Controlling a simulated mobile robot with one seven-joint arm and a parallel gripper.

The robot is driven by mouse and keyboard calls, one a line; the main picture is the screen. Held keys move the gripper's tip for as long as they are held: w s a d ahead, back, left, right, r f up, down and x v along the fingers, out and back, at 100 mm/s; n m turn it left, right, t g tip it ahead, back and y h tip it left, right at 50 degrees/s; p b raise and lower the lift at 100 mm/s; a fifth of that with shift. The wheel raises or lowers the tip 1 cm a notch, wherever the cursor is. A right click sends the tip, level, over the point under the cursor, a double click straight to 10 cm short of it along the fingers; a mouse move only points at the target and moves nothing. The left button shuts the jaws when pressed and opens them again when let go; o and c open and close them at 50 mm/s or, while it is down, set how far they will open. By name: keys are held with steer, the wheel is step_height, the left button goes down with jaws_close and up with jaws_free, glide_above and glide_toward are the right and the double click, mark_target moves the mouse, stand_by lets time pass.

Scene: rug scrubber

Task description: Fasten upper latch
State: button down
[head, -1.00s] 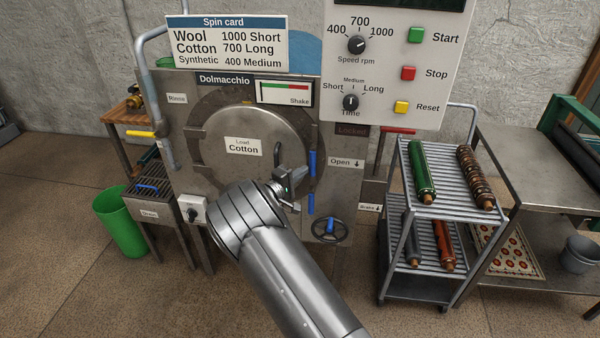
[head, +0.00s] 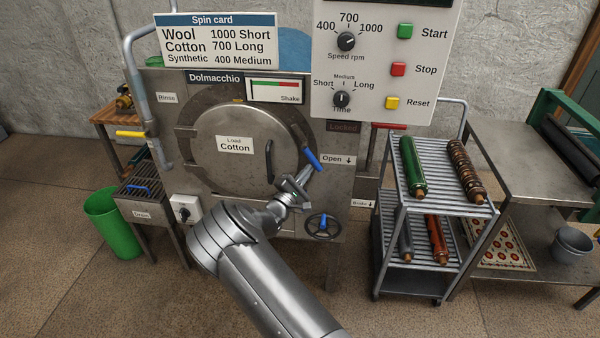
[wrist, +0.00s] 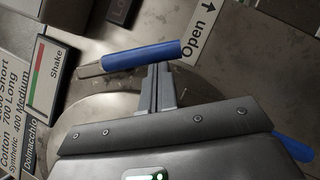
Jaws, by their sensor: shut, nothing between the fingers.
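The upper latch has a blue handle (head: 313,160) at the right edge of the round drum door (head: 240,165). The handle slants, its lower end out to the right. In the wrist view the same blue handle (wrist: 143,55) on a metal stem lies across the fingertips of my gripper (wrist: 157,80). The fingers are shut with nothing between them and lie against or very near the handle's side; contact is not certain. In the head view my gripper (head: 305,182) is just below the handle. A second blue handle (wrist: 293,147), of the lower latch, shows at the wrist view's right edge.
A handwheel (head: 322,226) with a blue knob is below my gripper. The control panel (head: 385,60) overhangs at upper right. A rolling rack (head: 432,190) with several rolls stands to the right. A green bin (head: 112,222) stands at left, with open floor in front.

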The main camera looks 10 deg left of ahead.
steer(key=d+r+n+t+y, duration=0.4)
steer(key=n+y, duration=0.5)
steer(key=n, duration=0.6)
steer(key=shift+d+n+t, duration=0.3)
steer(key=shift+d+t, duration=0.5)
steer(key=shift+d, duration=0.15)
steer(key=shift+r, duration=0.15)
steer(key=w+f+v, duration=0.1)
steer(key=f+v, duration=0.1)
steer(key=v, duration=1.1)
steer(key=shift+w+d+f, duration=0.15)
steer(key=shift+w+d, duration=0.1)
steer(key=shift+w, duration=0.05)
